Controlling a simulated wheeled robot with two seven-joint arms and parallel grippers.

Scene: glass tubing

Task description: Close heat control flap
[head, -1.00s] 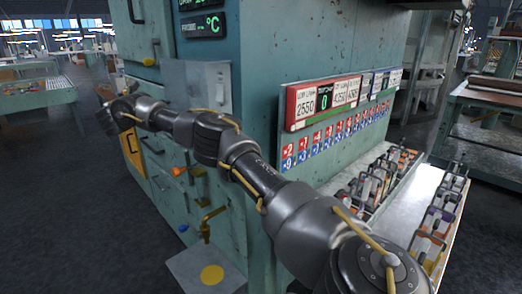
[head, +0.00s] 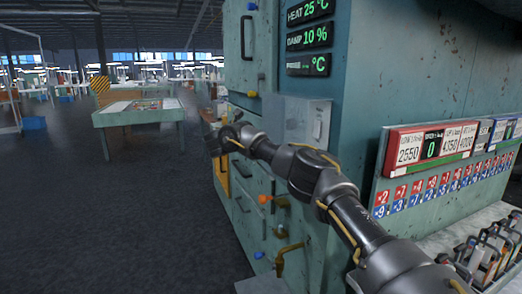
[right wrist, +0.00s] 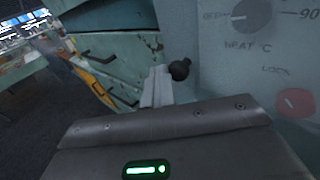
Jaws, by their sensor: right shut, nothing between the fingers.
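The heat control is a grey panel with a dark dial (right wrist: 252,15) marked in °C and a red lock knob (right wrist: 296,102), on the right of the right wrist view. In the head view a grey box (head: 296,118) juts from the teal machine's corner; its front face is turned away. I cannot clearly make out the flap. A round black knob (right wrist: 180,69) shows beside my right gripper's fingers; I cannot tell if they touch. My right gripper (head: 212,137) is shut and empty, beyond the box's left side. Its fingers also show in the right wrist view (right wrist: 158,75).
The teal machine (head: 365,75) fills the right, with drawers, an orange knob (head: 265,199) and a brass tap (head: 288,257) below my right arm. A number board (head: 430,145) hangs on its side. A table (head: 140,114) stands behind left; dark floor lies open at left.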

